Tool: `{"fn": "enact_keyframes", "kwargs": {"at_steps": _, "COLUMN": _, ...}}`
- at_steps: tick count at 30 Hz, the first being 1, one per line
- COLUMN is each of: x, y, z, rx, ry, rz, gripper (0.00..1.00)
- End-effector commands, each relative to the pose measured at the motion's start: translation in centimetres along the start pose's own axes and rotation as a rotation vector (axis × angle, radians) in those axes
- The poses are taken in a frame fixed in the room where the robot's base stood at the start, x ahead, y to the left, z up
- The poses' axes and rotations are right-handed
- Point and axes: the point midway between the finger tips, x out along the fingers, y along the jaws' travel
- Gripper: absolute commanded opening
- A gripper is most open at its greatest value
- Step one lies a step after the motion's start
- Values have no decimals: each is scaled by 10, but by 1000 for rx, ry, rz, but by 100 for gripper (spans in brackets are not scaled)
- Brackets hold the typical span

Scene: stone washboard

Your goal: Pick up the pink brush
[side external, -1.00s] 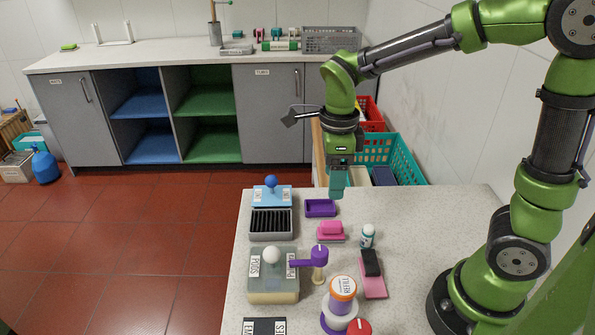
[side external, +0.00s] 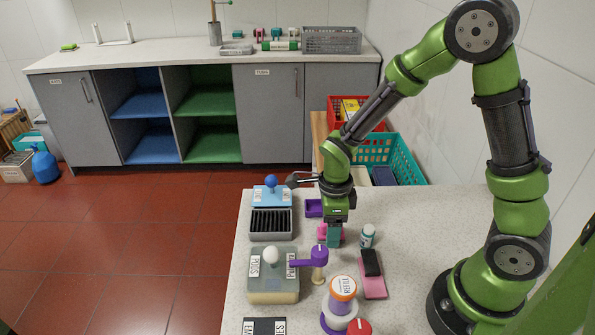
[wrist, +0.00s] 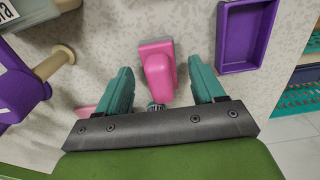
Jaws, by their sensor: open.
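The pink brush (wrist: 158,68) lies on the speckled table, and its handle end shows in the wrist view between and just ahead of my gripper's teal fingers. My gripper (wrist: 165,88) is open and empty, with one finger on each side of the brush's line. In the side view my gripper (side external: 334,240) points down over the brush (side external: 322,231) and hides most of it. I cannot tell the exact height of the fingertips above the table.
A purple tray (wrist: 245,35) lies right of the brush in the wrist view. A small white bottle (side external: 367,236) stands right of my gripper. A pink and black block (side external: 372,275), a purple-handled device (side external: 317,258) and a grey box (side external: 273,285) stand nearer the camera.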

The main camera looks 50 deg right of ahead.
Motion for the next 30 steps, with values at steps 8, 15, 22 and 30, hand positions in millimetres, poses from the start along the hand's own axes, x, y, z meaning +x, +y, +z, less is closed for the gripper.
{"fn": "enact_keyframes", "kwargs": {"at_steps": 8, "x": 5, "y": 0, "z": 0, "rx": 1, "ry": -1, "rz": -1, "gripper": 68}}
{"fn": "enact_keyframes", "kwargs": {"at_steps": 15, "x": 5, "y": 0, "z": 0, "rx": 0, "ry": -1, "rz": -1, "gripper": 34}}
{"fn": "enact_keyframes", "kwargs": {"at_steps": 22, "x": 5, "y": 0, "z": 0, "rx": 0, "ry": -1, "rz": -1, "gripper": 8}}
{"fn": "enact_keyframes", "kwargs": {"at_steps": 30, "x": -4, "y": 0, "z": 1, "rx": 0, "ry": -3, "rz": -3, "gripper": 8}}
